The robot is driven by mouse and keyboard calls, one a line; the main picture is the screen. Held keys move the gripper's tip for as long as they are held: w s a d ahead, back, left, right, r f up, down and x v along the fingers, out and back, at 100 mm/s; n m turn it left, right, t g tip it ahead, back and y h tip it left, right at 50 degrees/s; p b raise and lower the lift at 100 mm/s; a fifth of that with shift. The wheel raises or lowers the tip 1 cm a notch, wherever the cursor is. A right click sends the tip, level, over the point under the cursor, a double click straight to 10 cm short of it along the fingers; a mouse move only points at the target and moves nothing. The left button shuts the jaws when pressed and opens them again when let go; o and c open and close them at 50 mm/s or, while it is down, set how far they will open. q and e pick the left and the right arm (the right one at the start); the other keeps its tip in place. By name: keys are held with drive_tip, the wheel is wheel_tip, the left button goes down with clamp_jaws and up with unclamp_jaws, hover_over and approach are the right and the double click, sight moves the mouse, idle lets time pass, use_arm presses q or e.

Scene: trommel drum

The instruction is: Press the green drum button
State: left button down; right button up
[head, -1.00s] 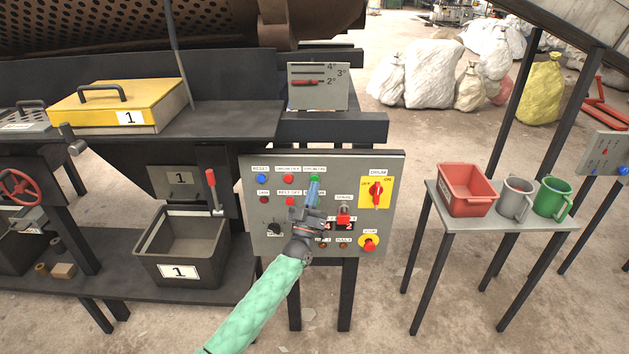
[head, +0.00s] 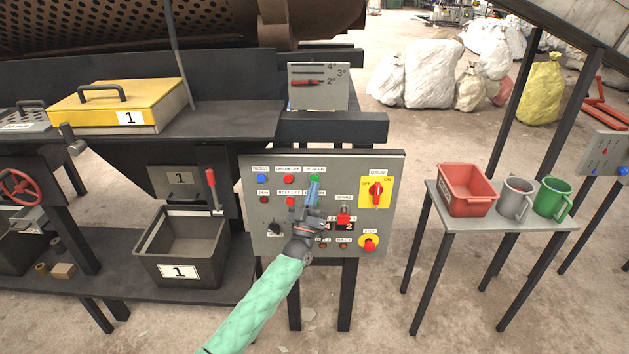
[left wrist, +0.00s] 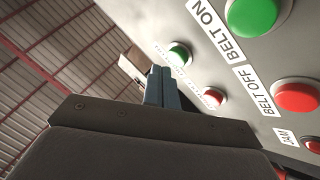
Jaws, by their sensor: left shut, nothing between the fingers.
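The green drum button (head: 314,179) is at the right end of the top row on the grey control panel (head: 380,220). In the left wrist view it is the smaller, farther green button (left wrist: 180,53). My left gripper (head: 313,184) is shut and empty in front of the panel, its blue fingers pointing up at this button. In the left wrist view the fingertips (left wrist: 160,72) are just left of and below the button; I cannot tell whether they touch it. The red drum-off button (head: 288,179) is to its left. My right gripper is not in view.
The green belt button (left wrist: 252,12) and red belt-off button (left wrist: 297,95) are close by. The panel also has a yellow rotary switch (head: 376,193) and a stop button (head: 369,243). A black bin (head: 180,245) stands left, a small table (head: 470,222) right.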

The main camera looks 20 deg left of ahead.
use_arm(q)
drive_tip(key=shift+w, duration=0.2)
drive_tip(key=shift+w+a+b, duration=0.15)
drive_tip(key=shift+w+b, duration=0.1)
drive_tip(key=shift+b, duration=0.05)
